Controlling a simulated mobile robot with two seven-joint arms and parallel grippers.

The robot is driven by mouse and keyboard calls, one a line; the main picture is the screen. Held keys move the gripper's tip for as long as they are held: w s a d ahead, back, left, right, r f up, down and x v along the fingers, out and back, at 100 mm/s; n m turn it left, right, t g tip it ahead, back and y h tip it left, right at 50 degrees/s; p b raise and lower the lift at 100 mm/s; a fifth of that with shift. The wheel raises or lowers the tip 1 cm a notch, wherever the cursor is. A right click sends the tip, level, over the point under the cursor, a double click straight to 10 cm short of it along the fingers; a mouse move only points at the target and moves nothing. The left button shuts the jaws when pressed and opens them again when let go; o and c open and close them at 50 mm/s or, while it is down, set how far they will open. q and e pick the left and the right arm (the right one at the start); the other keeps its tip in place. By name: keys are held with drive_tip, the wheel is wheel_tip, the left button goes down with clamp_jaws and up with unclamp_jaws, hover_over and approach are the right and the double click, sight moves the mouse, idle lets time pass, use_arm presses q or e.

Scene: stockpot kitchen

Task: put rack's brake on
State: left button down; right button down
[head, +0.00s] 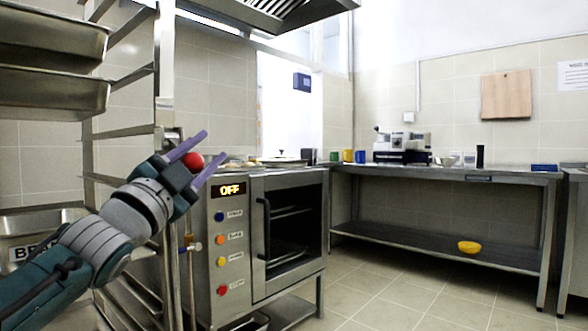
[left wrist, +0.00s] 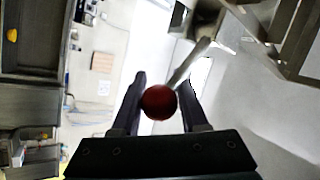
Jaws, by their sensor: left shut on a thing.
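The steel rack (head: 164,65) stands upright at the left of the head view, with trays on its rails. A red ball knob (head: 193,161) sits beside the rack's front post. My left gripper (head: 214,146) is shut on this knob, with one purple finger on each side. In the left wrist view the red knob (left wrist: 159,102) lies between the two dark fingers of the left gripper (left wrist: 163,85). A light grey rod (left wrist: 190,63) runs from behind the knob toward the upper right. My right gripper is not in view.
An oven (head: 290,235) with an "OFF" display stands close to the right of the rack. Metal trays (head: 50,95) fill the upper rack. A steel table (head: 450,174) stands along the back wall, with a yellow bowl (head: 468,247) on its lower shelf. Tiled floor is clear at the front right.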

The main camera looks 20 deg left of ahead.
use_arm(q)
drive_tip(key=shift+a+f+m+b, duration=0.15)
drive_tip(key=shift+f+m+b, duration=0.35)
drive_tip(key=shift+f+b, duration=0.1)
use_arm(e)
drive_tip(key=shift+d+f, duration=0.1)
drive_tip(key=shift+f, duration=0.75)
use_arm(q)
drive_tip(key=shift+h, duration=0.4)
drive_tip(key=shift+w, duration=0.1)
drive_tip(key=c, duration=0.6)
unclamp_jaws()
drive_tip(key=shift+o, duration=0.7)
drive_tip(key=shift+r, duration=0.2)
drive_tip(key=shift+s+f, duration=0.1)
drive_tip(key=shift+s, duration=0.25)
drive_tip(key=p+v, duration=0.1)
drive_tip(key=v, duration=0.8)
drive_tip(key=shift+s+f+p, duration=0.2)
drive_tip(key=shift+p, duration=0.15)
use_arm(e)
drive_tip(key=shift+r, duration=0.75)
